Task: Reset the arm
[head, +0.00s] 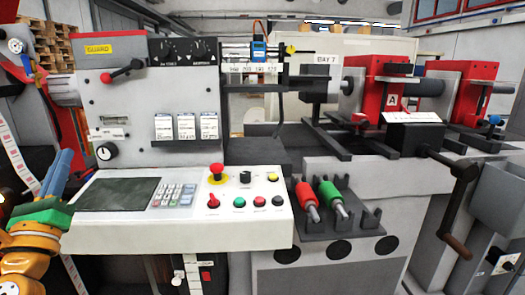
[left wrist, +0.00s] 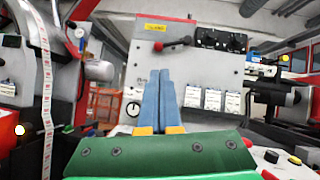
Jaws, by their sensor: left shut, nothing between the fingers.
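My left gripper (head: 62,165) is at the left edge of the head view, left of the control panel (head: 262,222). Its blue fingers are together with nothing between them. In the left wrist view the shut fingers (left wrist: 160,75) point up toward the grey machine face (left wrist: 195,65). They look apart from it. My right gripper is not in either view.
The label rewinder carries a red-knobbed lever (head: 122,72), a red emergency button (head: 216,170) and a keypad (head: 174,195). Red and green handled tools (head: 332,198) stand in a holder. A crank (head: 455,205) sticks out at right. A label strip (left wrist: 43,75) runs at left.

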